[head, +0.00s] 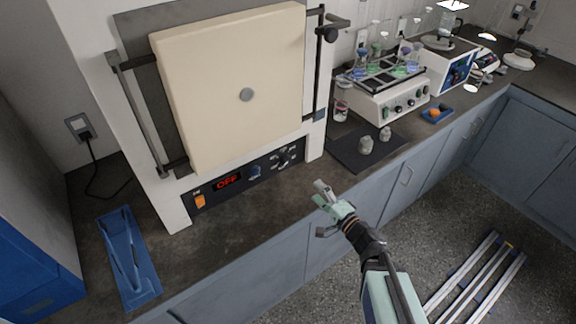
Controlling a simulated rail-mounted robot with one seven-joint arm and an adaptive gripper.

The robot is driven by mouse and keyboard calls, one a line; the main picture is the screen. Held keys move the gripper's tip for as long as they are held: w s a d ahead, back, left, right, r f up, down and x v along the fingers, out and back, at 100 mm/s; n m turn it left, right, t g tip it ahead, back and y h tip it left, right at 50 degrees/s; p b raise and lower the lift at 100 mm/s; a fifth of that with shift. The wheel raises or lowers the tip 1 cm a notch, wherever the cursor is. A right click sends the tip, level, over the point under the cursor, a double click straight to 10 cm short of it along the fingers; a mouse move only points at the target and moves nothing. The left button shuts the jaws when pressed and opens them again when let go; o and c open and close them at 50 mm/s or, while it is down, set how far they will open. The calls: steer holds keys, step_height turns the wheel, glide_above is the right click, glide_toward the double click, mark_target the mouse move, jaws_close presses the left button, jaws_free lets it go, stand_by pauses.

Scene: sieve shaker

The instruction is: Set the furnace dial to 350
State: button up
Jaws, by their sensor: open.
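The furnace (225,85) stands on the dark counter with its cream door facing me. Its black control panel (220,197) runs below the door, with a red display (227,182) reading "OFF" and an orange switch (200,201) at the left. A blue dial (254,172) sits right of the display, and several small buttons lie farther right. The dial's pointer setting is too small to read. My gripper (320,210) is open and empty, near the counter's front edge, right of and below the panel, apart from the dial.
A blue tray (152,284) with tongs lies at the front left. A dark mat (346,151) with small grey pieces lies right of the furnace. A white shaker (381,101) with flasks stands behind it. The counter directly before the panel is clear.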

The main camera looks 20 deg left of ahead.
mark_target(288, 162)
steer(key=shift+w+a+f+b, duration=0.3)
steer(key=shift+w+a+b, duration=0.45)
steer(key=shift+b, duration=1.35)
steer(key=p+x, duration=0.1)
steer(key=x, duration=0.3)
steer(key=p+x, duration=0.1)
steer(key=x, duration=0.4)
steer(key=p+x, duration=0.2)
steer(key=x, duration=0.2)
steer(key=shift+a+r, duration=0.2)
steer(key=shift+r, duration=0.1)
steer(key=shift+x, duration=0.75)
steer(key=c, duration=1.1)
